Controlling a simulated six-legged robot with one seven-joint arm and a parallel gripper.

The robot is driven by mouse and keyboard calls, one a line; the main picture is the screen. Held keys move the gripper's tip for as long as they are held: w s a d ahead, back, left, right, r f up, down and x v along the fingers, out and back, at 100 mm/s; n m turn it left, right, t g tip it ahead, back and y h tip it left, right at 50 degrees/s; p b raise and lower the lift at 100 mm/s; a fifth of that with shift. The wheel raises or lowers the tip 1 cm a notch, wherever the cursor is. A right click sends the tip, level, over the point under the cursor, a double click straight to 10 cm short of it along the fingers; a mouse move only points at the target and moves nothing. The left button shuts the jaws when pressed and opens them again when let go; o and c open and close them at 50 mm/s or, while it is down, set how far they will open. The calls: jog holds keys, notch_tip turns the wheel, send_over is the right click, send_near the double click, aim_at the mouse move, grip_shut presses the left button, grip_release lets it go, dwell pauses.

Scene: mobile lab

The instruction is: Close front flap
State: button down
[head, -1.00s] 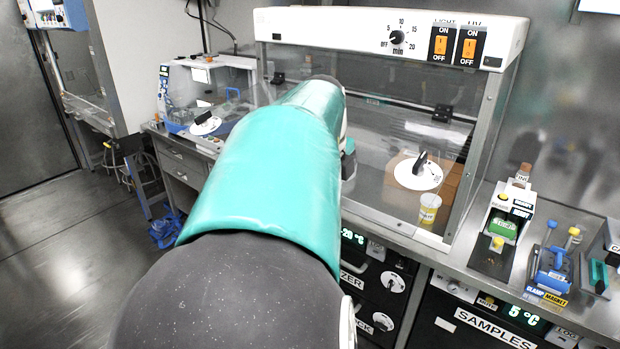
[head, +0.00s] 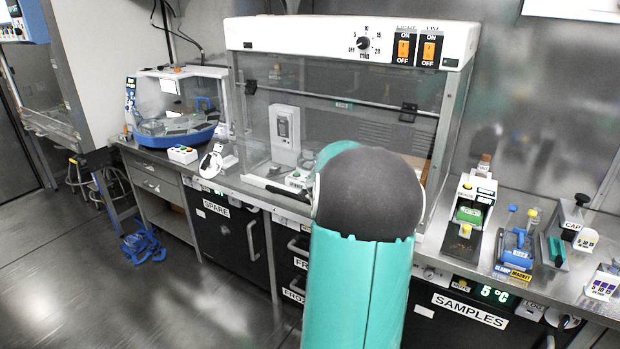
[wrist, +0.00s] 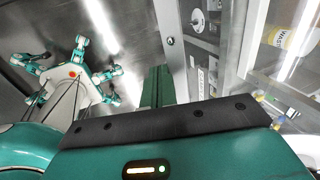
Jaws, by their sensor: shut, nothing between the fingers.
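The clear-fronted cabinet (head: 345,43) stands on the bench in the head view, with a white top. Its clear front flap (head: 275,105) has dark hinges at the bar across the front. Glare and my arm make its exact angle hard to tell. My arm covers the lower right of the front and hides my gripper in that view. In the wrist view my gripper (wrist: 158,72) is shut and empty, its green fingers beside a metal edge and clear panels at the right. I cannot tell whether it touches them.
A blue-based clear-lidded machine (head: 175,105) stands left of the cabinet. A green-labelled device (head: 470,212) and a blue clamp (head: 514,248) stand to its right. A cup with a yellow label (wrist: 291,38) shows behind clear panel. The floor at left is mostly clear.

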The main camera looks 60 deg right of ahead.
jog(key=d+f+h, duration=0.2)
jog(key=d+f, duration=0.4)
jog(key=d, duration=0.5)
jog(key=d+f+h, duration=0.2)
jog(key=d+f, duration=0.4)
jog(key=d, duration=0.6)
jog(key=shift+w+d+f+h, duration=0.2)
jog(key=shift+w+f+h, duration=0.1)
jog(key=shift+w+f, duration=0.1)
jog(key=shift+a+r, duration=0.1)
